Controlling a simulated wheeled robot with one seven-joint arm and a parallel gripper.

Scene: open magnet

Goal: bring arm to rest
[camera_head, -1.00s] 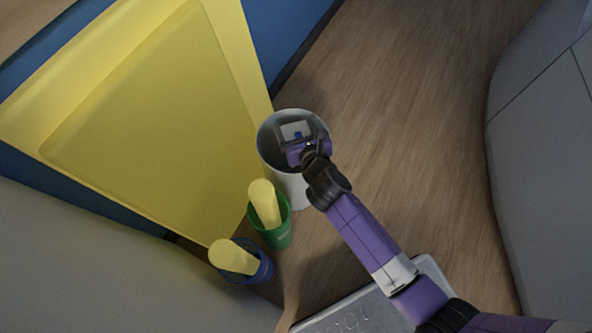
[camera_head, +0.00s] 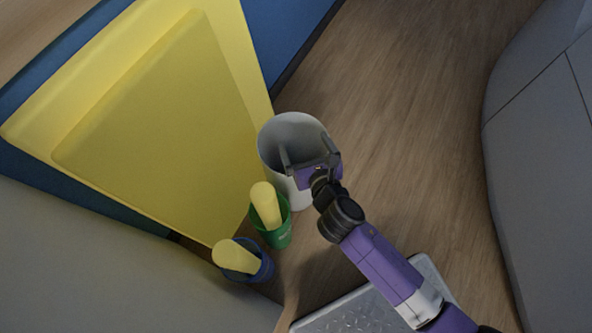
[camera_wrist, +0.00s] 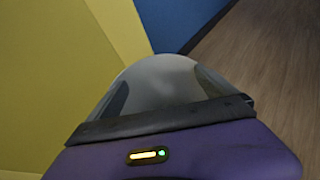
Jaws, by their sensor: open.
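My gripper (camera_head: 307,152) is open, with its two dark fingers spread apart and nothing seen between them. It is at the near right rim of a white round bin (camera_head: 283,185), with its fingers over the bin's mouth. My purple arm reaches up to it from the lower right. In the wrist view my gripper (camera_wrist: 165,90) shows its dark finger bases, with the grey-white bin (camera_wrist: 160,72) just beyond. The bottom of the bin is hidden.
A green cup (camera_head: 279,236) and a blue cup (camera_head: 262,268), each with a yellow piece sticking out, stand left of my arm. A large yellow panel (camera_head: 160,130) is at the left. A metal step plate (camera_head: 345,312) lies below. Wooden floor (camera_head: 400,100) is clear at right.

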